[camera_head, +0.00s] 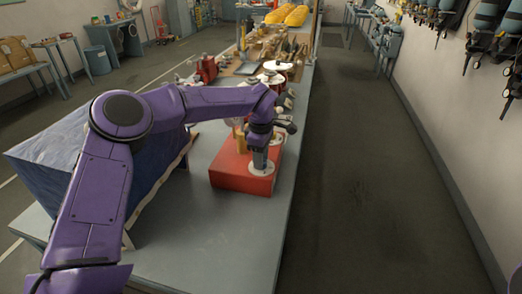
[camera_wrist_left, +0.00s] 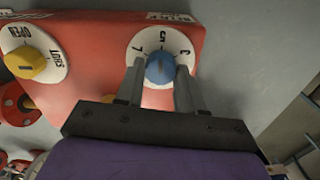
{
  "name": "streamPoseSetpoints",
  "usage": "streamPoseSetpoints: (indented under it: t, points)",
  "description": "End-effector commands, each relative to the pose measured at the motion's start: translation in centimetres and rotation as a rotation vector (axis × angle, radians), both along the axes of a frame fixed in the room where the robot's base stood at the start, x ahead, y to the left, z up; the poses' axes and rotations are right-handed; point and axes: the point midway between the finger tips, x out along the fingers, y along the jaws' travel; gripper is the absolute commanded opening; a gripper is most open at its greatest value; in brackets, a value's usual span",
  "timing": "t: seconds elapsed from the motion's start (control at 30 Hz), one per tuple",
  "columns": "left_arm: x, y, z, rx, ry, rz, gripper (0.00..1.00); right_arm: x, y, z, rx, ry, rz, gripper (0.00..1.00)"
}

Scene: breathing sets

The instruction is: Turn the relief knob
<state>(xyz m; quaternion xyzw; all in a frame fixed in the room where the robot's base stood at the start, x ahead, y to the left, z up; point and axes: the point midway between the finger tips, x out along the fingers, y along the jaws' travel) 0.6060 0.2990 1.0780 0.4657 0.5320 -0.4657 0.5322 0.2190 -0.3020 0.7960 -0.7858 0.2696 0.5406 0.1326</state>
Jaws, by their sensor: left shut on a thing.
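The red box (camera_head: 228,182) sits on the long grey bench. In the left wrist view its red face (camera_wrist_left: 100,45) carries a round blue knob (camera_wrist_left: 160,67) on a white dial (camera_wrist_left: 136,46) marked 7, 5 and 3. A printed label (camera_wrist_left: 172,16) at the top edge is too blurred to read surely. My left gripper (camera_head: 261,162) reaches down to the box, its two fingers closed on either side of the blue knob. The gripper hides the knob in the head view. My right gripper is not in view.
A yellow knob (camera_wrist_left: 25,62) on a dial marked OPEN and SHUT is left of the blue one. A blue-covered box (camera_head: 55,165) stands left on the bench. Several tools and parts crowd the bench behind. The near bench top (camera_head: 215,235) is clear.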

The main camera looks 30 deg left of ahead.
Motion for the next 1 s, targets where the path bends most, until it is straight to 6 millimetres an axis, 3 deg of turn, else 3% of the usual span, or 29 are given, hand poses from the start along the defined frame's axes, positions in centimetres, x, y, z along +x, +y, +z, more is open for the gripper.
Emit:
streamPoseSetpoints:
  t: [0.2, 0.7, 0.73, 0.8, 1.0]
  points:
    - [0.03, 0.06, 0.08, 0.001, -0.001, -0.059, 0.07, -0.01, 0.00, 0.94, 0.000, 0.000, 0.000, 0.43]
    - [0.03, 0.05, -0.08, 0.002, 0.000, -0.076, 0.07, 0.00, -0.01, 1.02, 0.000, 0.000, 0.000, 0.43]
    - [0.03, 0.05, -0.09, 0.002, 0.000, -0.076, 0.41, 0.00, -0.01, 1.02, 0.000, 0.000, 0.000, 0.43]
    - [0.02, 0.04, -0.08, 0.002, 0.000, -0.076, 0.63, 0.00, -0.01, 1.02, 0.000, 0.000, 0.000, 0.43]
    - [0.03, 0.01, -0.06, 0.001, 0.000, -0.076, 0.63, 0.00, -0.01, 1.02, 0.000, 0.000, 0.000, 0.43]
